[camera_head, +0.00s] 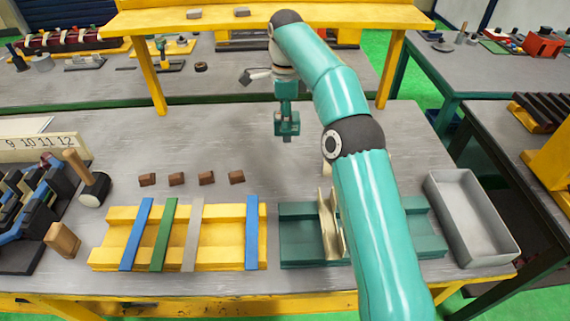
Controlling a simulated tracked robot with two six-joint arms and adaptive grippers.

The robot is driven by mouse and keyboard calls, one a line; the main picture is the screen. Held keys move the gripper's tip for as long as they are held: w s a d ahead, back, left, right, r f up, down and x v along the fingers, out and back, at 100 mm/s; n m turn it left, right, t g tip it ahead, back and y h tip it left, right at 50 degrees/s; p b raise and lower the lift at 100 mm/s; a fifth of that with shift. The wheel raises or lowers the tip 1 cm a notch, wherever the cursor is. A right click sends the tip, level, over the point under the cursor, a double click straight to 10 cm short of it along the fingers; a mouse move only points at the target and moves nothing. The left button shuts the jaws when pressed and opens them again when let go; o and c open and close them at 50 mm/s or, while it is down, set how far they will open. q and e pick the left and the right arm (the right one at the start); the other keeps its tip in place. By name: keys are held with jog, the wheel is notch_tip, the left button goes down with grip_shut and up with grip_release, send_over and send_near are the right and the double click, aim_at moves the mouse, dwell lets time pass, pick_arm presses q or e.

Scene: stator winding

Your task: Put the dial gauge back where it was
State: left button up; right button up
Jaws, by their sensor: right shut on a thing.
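My right gripper (287,133) hangs below its wrist over the back middle of the grey workbench, pointing down. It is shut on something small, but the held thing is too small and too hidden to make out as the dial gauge. The gripper appears to be above the bench, clear of the row of brown blocks in front of it. No dial face shows clearly elsewhere in view. My left gripper is out of view.
The yellow fixture (97,254) holds coloured strips. A teal cradle (300,252) holds upright cream plates, partly behind my right arm. A yellow shelf (200,22) spans the back. Bench behind the brown blocks (206,178) is clear.

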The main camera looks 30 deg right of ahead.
aim_at(287, 140)
jog(key=f, duration=0.5)
jog(key=f+b, duration=0.1)
jog(key=f, duration=0.1)
jog(key=shift+s+f, duration=0.25)
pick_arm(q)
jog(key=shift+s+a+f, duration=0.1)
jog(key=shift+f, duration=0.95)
pick_arm(e)
jog(key=shift+f, duration=2.35)
pick_arm(q)
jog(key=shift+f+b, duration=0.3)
jog(key=shift+b, duration=0.1)
pick_arm(e)
jog(key=shift+f, duration=0.55)
jog(key=o, duration=1.1)
jog(key=shift+o, duration=0.2)
